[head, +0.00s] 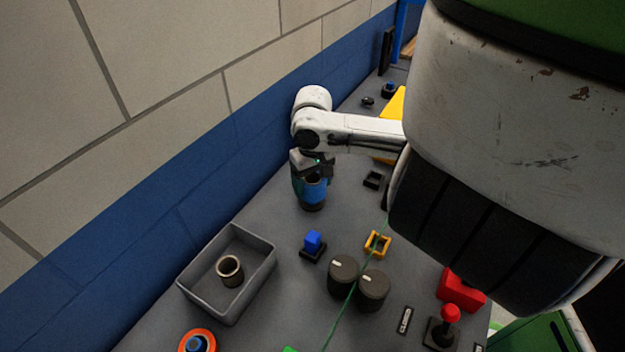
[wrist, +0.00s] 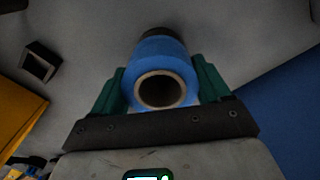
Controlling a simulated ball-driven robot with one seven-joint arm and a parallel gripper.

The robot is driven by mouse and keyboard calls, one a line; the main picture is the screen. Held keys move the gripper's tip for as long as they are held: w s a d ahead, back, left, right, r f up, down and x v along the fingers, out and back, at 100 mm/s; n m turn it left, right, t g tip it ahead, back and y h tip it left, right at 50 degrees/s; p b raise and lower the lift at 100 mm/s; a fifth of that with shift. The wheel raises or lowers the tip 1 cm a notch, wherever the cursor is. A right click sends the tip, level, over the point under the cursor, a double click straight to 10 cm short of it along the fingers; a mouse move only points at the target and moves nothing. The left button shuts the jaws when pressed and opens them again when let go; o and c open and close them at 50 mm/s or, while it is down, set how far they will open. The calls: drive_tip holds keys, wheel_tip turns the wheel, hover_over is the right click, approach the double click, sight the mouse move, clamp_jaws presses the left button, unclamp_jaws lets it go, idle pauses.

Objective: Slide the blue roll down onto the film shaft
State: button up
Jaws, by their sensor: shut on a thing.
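The blue roll (head: 315,190) is upright between the fingers of my gripper (head: 313,172), near the blue wall band. In the wrist view, the blue roll (wrist: 160,53) sits between the two green fingers of my gripper (wrist: 159,88), which is shut on it. Its pale, hollow core end faces the camera. A dark round piece (head: 312,207) shows directly below the roll, and at its far end in the wrist view (wrist: 165,33). I cannot tell whether this is the film shaft's base or whether the roll touches it. The shaft itself is hidden.
A grey bin (head: 196,292) with a brown ring (head: 230,270) stands front left. The wall is close left.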

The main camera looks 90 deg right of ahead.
drive_tip(key=shift+f+b, duration=0.75)
drive_tip(key=shift+f, duration=0.7)
drive_tip(key=o, duration=1.1)
drive_tip(key=shift+r, duration=0.1)
wheel_tip(320, 180, up, 10)
drive_tip(key=p, duration=0.9)
drive_tip(key=shift+f, duration=0.2)
drive_tip(key=shift+f, duration=0.1)
